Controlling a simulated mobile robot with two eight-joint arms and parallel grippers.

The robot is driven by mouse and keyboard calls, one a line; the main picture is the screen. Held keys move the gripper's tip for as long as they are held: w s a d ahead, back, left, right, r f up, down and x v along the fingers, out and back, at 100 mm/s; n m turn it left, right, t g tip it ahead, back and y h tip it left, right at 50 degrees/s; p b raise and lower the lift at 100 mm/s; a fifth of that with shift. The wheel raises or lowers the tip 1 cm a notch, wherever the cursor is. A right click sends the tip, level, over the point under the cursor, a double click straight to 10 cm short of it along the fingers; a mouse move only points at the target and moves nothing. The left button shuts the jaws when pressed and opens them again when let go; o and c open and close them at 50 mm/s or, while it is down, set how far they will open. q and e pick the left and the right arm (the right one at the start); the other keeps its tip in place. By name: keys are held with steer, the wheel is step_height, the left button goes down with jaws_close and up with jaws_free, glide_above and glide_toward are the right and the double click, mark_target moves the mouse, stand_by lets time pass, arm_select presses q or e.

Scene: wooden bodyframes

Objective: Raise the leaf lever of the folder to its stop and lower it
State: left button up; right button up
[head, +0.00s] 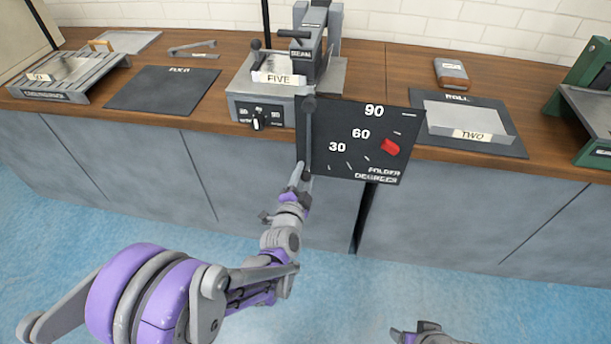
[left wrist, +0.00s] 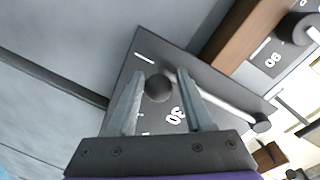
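The folder's dark panel (head: 345,125) hangs at the counter front in the head view, marked 30, 60 and 90. Its grey leaf lever (head: 308,135) points down along the panel's left edge from a dark pivot at the top. A red marker (head: 390,147) sits at the panel's right. My left gripper (head: 303,175) is at the lever's lower end. In the left wrist view, the lever's dark round knob (left wrist: 158,88) lies between my left fingers (left wrist: 160,85), which stand apart on either side; contact is unclear. My right gripper (head: 425,332) shows only partly at the bottom edge.
The wooden counter (head: 380,65) bears a press labelled FIVE (head: 285,80) behind the folder and a tray labelled TWO (head: 470,120) to its right. A dark mat (head: 160,90) lies to the left. Grey cabinet fronts (head: 450,220) stand below; the blue floor is open.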

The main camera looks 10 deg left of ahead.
arm_select(q)
steer(key=shift+o, duration=1)
steer(key=shift+s, duration=0.1)
steer(key=s+r+p, duration=0.1)
steer(key=s, duration=0.9)
steer(key=shift+s+a, duration=0.25)
steer(key=shift+s, duration=0.05)
